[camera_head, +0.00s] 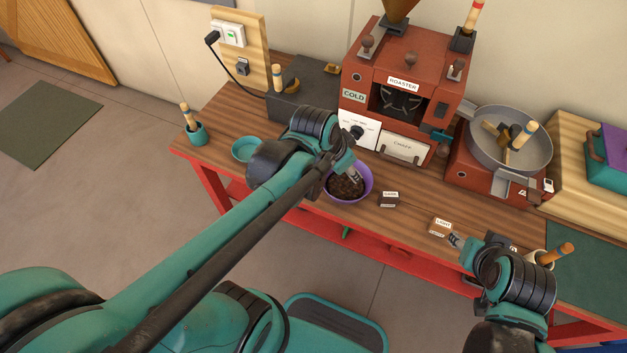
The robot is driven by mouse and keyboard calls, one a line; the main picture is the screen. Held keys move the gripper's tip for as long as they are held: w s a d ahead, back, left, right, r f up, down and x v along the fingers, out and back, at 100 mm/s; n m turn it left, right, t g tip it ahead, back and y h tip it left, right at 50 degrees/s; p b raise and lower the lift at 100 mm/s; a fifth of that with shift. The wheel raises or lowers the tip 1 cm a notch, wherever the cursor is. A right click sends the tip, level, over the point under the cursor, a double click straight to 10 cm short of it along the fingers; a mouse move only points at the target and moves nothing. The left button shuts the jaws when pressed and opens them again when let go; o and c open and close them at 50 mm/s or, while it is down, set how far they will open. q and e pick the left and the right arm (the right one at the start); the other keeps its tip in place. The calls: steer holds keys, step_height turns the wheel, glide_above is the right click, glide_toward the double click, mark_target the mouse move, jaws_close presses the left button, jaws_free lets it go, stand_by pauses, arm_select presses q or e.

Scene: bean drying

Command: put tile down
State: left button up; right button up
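A small tile lettered LIGHT (441,224) shows near the front edge of the wooden bench. My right gripper (455,240) is at its lower right side, with the fingertips at or very near it. I cannot tell whether they grip it, or whether it rests on the bench. A dark tile (389,200) with a white label lies on the bench to its left. My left gripper (353,174) is over the purple bowl (366,187), which holds dark beans. Its fingers are too small to read as open or shut.
The red roaster (402,84) stands at the back, with a label COLD. A round metal pan (535,150) on a red base is at the right. A teal bowl (245,149) and teal cup (197,133) are at the left. A cream cup (541,259) is beside my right arm.

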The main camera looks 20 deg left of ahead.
arm_select(q)
steer(key=s+a+r+n+t+y, duration=0.1)
steer(key=s+a+n+t, duration=0.1)
steer(key=s+a+n, duration=0.3)
steer(key=shift+s+r+n+y, duration=0.2)
steer(key=shift+s+n+y, duration=0.15)
steer(key=shift+s, duration=1.25)
steer(key=shift+a, duration=0.1)
